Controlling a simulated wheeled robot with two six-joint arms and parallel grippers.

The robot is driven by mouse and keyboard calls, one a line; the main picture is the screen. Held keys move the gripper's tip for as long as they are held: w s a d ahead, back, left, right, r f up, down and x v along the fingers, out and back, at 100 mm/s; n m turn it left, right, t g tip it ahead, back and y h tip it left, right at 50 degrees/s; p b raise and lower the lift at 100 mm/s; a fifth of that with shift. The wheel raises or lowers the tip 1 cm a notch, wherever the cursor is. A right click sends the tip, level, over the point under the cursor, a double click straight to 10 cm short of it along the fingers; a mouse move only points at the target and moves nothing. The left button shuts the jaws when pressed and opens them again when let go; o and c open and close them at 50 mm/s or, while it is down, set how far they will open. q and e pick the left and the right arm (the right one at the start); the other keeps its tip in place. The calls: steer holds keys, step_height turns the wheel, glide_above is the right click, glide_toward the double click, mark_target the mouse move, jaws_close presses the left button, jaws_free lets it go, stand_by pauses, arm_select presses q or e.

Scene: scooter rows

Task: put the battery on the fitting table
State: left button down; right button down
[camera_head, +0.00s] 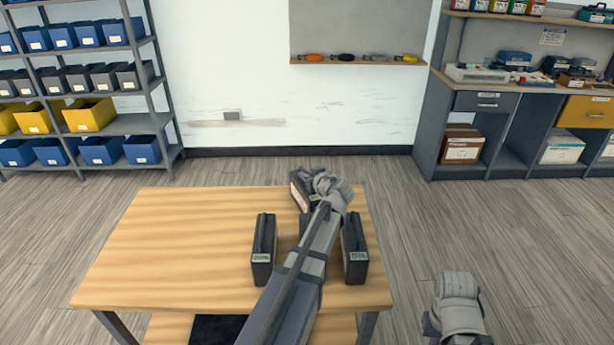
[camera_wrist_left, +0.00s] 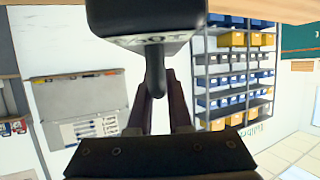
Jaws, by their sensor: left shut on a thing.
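A dark battery (camera_head: 299,193) is at the far edge of the wooden table (camera_head: 170,245) in the head view, leaning a little. My left gripper (camera_head: 318,188) is shut on its handle; the wrist partly covers it. In the left wrist view the black battery body (camera_wrist_left: 145,18) fills the top, with its handle between the fingers of my left gripper (camera_wrist_left: 160,85). I cannot tell whether it touches the table. Two more dark batteries stand upright on the table, one left (camera_head: 263,250) and one right (camera_head: 354,250) of my left arm.
Another dark object (camera_head: 304,222) is mostly hidden behind my left arm. The left half of the tabletop is clear. A shelf rack with bins (camera_head: 90,125) stands back left, a workbench (camera_head: 500,100) back right. Open floor lies between them.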

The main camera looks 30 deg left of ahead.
arm_select(q)
steer(key=c, duration=0.8)
jaws_free()
steer(key=shift+c, duration=0.2)
steer(key=shift+d, duration=0.1)
steer(key=p+v, duration=0.4)
steer(key=v, duration=0.8)
steer(key=shift+p, duration=0.3)
